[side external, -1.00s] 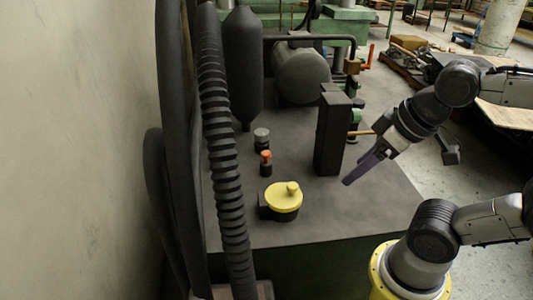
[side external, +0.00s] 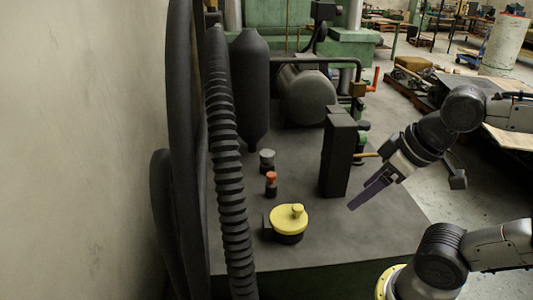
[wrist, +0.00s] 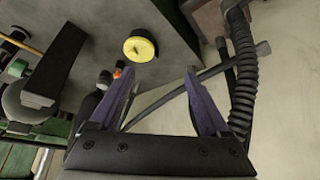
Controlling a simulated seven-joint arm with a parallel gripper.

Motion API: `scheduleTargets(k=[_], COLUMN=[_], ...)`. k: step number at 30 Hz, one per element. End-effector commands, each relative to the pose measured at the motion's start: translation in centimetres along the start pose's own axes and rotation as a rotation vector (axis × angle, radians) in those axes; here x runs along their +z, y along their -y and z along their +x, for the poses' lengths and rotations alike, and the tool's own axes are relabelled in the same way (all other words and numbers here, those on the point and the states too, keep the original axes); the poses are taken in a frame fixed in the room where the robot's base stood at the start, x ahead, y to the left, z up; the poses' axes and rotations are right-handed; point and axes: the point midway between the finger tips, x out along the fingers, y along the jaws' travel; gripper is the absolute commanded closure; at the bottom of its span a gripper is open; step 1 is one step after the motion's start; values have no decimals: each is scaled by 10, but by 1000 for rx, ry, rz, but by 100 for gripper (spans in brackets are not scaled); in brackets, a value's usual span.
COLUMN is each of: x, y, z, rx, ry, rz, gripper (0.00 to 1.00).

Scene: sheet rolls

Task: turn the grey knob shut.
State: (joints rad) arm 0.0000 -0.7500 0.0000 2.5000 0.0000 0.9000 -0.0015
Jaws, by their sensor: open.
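The grey knob (side external: 267,155) is a small grey cap on a short black base, standing on the dark tabletop behind the orange-red knob (side external: 271,178). In the wrist view the grey knob (wrist: 104,78) is small and partly hidden, beside the orange one (wrist: 119,69), near the left finger. How far the grey knob is turned cannot be told. My gripper (side external: 354,204) is open and empty, with purple fingers, above the right part of the table and well to the right of the knobs. It also shows in the wrist view (wrist: 164,71).
A yellow round knob (side external: 289,217) sits at the table's front. A tall black box (side external: 337,155) stands between my gripper and the grey knob. A dark bottle-shaped tank (side external: 250,85) stands behind the knobs, and a ribbed hose (side external: 226,165) runs along the left. Bare tabletop (side external: 345,235) lies front right.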

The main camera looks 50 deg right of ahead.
Motion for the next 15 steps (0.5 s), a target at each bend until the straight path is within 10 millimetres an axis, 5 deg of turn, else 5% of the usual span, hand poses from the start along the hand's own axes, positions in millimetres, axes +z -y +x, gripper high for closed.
scheduleTargets(k=[6,15], x=[-8,-113], y=[3,8], z=[-7,-49], rx=[-11,-39], ry=[-16,-117], rz=[-118,-340], gripper=[0,0])
